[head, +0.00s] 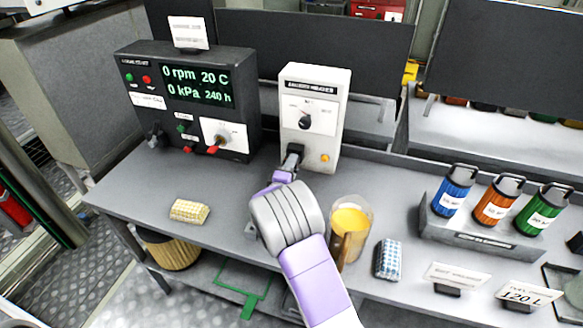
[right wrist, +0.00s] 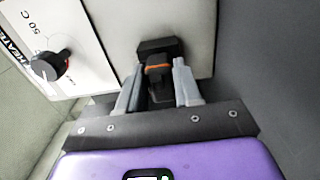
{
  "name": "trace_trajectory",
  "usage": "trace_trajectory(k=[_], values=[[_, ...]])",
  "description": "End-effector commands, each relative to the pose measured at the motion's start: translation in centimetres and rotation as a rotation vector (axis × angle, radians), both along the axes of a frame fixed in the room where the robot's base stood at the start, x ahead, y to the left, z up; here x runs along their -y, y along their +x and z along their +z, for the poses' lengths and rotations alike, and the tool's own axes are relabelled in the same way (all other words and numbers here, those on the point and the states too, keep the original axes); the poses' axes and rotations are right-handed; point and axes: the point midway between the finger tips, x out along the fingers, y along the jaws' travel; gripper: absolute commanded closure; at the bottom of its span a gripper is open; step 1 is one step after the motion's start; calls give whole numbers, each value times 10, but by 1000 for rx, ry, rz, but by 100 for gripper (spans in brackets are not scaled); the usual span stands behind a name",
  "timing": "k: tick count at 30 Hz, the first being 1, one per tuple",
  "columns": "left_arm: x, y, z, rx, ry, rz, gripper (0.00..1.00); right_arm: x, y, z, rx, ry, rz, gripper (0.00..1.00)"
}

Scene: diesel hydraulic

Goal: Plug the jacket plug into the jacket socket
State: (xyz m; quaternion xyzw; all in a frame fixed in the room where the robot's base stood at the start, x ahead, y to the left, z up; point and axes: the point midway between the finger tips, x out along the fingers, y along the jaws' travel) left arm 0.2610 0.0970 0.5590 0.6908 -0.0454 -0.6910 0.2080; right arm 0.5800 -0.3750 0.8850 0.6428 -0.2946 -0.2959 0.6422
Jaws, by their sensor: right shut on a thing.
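The jacket heater (head: 313,118) is a white upright box with a dial and an orange lamp. The jacket socket (right wrist: 160,47) is a black block on its face. My right gripper (head: 289,165) is in front of the lower part of the box. In the right wrist view, its two grey fingers (right wrist: 158,84) are shut on the jacket plug (right wrist: 158,72), a dark plug with an orange band. The plug points at the socket and its front meets or nearly meets it; I cannot tell how deep it sits. My left gripper is not in view.
A black control unit (head: 187,98) with a green display stands left of the heater. A yellow-filled beaker (head: 350,222) is right of my forearm, with a blue checked pack (head: 388,258) beside it. A yellow pack (head: 189,211) lies left. Blue, orange and green bottles stand right.

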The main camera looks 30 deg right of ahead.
Motion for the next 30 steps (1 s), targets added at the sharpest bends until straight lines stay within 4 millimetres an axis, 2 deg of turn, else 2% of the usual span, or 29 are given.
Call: trace_trajectory(k=[1,6,7,17,30], values=[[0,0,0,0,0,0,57,0,0,0,0,0,0,65],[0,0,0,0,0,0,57,0,0,0,0,0,1,39],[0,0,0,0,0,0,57,0,0,0,0,0,1,36],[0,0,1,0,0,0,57,-4,-3,0,-1,1,1,36],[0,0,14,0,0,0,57,-53,-44,1,-1,1,2,36]])
